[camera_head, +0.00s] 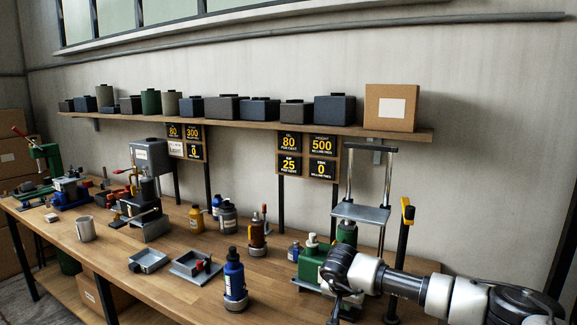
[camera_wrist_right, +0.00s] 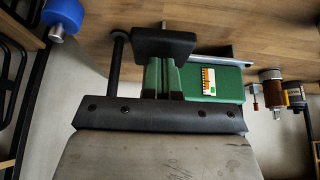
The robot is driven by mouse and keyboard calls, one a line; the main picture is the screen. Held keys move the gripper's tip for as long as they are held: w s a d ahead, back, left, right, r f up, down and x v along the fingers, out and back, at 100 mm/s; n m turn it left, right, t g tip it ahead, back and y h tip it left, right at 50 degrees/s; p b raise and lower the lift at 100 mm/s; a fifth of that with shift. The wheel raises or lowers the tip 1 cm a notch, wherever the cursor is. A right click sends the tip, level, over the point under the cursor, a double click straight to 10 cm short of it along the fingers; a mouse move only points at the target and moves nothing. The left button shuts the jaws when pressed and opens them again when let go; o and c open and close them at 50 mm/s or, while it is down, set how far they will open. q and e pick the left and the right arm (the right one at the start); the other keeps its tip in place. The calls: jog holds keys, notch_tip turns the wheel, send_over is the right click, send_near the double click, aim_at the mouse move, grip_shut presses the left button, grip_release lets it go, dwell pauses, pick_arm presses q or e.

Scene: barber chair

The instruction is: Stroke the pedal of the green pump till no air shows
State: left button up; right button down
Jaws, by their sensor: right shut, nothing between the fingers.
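The green pump (camera_head: 308,265) stands at the right end of the bench, partly hidden by my right arm. Its green body with a small label also shows in the right wrist view (camera_wrist_right: 222,84). My right gripper (camera_head: 335,300) is beside the pump's front right, pointing down, shut and empty. A black block (camera_wrist_right: 165,42) stands in front of the green body in the wrist view; I cannot tell whether it is the pedal or my fingers. I cannot make out contact with the pedal. A panel (camera_head: 289,166) on the wall board reads 25, its heading too small to read. My left gripper is out of view.
A grey lift plate (camera_head: 360,213) on posts stands behind the pump. A blue bottle (camera_head: 234,276) and a brown bottle (camera_head: 257,235) stand to its left. A yellow-topped black lever (camera_head: 407,213) rises at the right. Bare bench lies in front of the small trays.

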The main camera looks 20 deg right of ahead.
jog(key=shift+f, duration=0.1)
jog(key=f+b, duration=0.1)
jog(key=f, duration=0.1)
jog(key=f+b, duration=0.3)
jog(key=f, duration=0.1)
jog(key=shift+w+d+b, duration=0.2)
jog(key=shift+d+b, duration=0.05)
jog(key=shift+b, duration=0.1)
jog(key=shift+r+p, duration=0.3)
jog(key=shift+p, duration=0.05)
jog(key=r+p, duration=0.1)
jog(key=r, duration=0.1)
jog(key=r+p, duration=0.3)
jog(key=shift+s+a+r, duration=0.25)
jog(key=shift+r, duration=0.1)
jog(key=shift+f, duration=0.15)
